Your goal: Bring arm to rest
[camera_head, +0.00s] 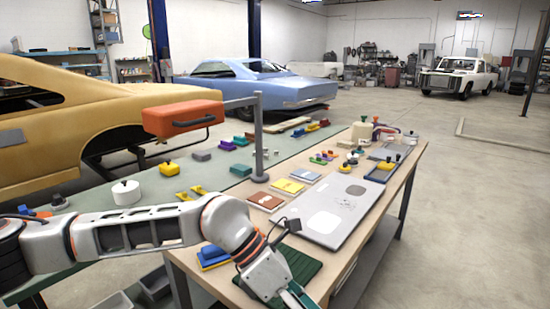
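My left arm (150,228) comes in from the left and reaches across the near part of the wooden workbench (215,281). Its wrist bends down toward the bottom edge of the picture. My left gripper (295,297) is over the bench's near end, beside a dark green ribbed mat (303,266). The picture edge cuts it off, so its fingertips and anything between them are hidden. My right arm and gripper are not in view.
A grey post (258,140) stands close behind my arm, with an orange case (183,118) at its left. Blue and yellow blocks (213,256) lie beside the wrist. A silver panel (335,205) and several small items cover the bench. Open floor (480,220) lies right.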

